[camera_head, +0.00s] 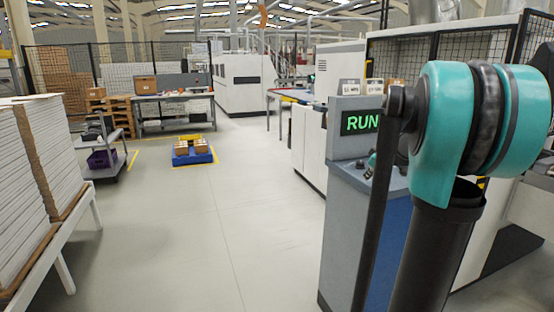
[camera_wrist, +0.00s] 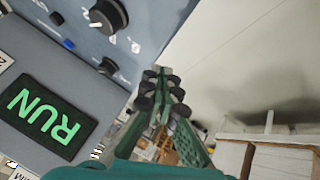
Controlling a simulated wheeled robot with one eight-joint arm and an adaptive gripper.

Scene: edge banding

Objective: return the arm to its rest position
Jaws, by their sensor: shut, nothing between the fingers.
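My gripper (camera_wrist: 163,73) shows in the wrist view with its teal fingers together and nothing between them. It is beside the grey control console, apart from the panel with dark knobs (camera_wrist: 108,15) and a green RUN display (camera_wrist: 48,117). In the head view my teal and black arm stands at the right, in front of the console (camera_head: 345,220) and its RUN display (camera_head: 360,122). Small teal parts show behind the arm link there, but I cannot tell clearly whether they are my gripper.
White board stacks (camera_head: 22,165) stand on a table at the left. A blue pallet (camera_head: 193,156) with boxes sits on the floor farther back. A workbench (camera_head: 172,98) and white machines (camera_head: 243,82) stand beyond. The middle floor (camera_head: 215,220) is clear.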

